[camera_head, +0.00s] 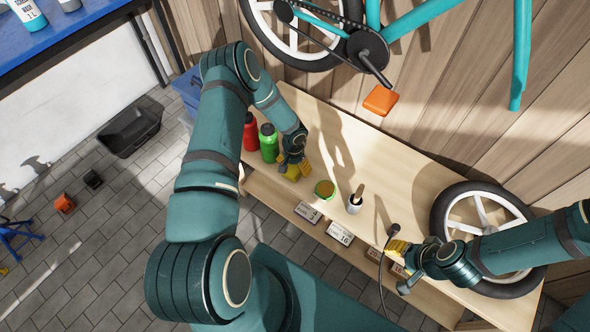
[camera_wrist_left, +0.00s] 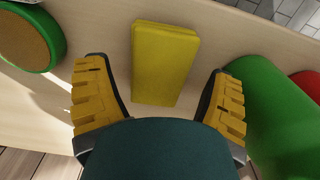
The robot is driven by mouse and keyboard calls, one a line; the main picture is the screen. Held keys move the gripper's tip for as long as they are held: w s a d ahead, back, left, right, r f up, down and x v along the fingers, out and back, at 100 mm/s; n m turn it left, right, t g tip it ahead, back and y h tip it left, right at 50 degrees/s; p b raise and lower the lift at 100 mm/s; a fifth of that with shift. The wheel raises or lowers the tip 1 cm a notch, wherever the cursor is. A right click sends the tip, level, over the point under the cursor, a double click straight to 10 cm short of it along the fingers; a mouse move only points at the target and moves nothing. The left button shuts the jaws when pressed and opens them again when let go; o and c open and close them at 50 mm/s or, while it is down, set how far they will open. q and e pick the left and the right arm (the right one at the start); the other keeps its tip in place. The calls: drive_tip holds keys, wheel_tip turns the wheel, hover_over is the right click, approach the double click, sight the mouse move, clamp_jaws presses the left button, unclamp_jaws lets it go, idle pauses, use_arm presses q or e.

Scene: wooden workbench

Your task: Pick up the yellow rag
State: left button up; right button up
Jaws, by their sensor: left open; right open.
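The yellow rag (camera_wrist_left: 164,58) is a folded flat rectangle lying on the workbench in the left wrist view. My left gripper (camera_wrist_left: 160,104) is open above it, with one yellow-padded finger on each side of the rag's near end. I see no finger pressing on it. In the head view my left gripper (camera_head: 294,170) is low over the bench; its yellow pads and the rag are hard to tell apart there. My right gripper (camera_head: 398,258) is open near the bench's front edge, apart from the rag.
A green bottle (camera_head: 268,143) and a red bottle (camera_head: 250,132) stand left of my left gripper. A bicycle wheel (camera_head: 440,222) lies by my right arm. A dark cable (camera_head: 383,265) hangs near my right gripper.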

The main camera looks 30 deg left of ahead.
sight(294, 167)
use_arm(q)
wheel_tip(294, 167, down, 2)
drive_tip(key=shift+d, duration=0.1)
drive_tip(key=c, duration=1)
drive_tip(key=shift+r, duration=0.15)
wheel_tip(294, 167, up, 18)
drive_tip(key=p, duration=0.3)
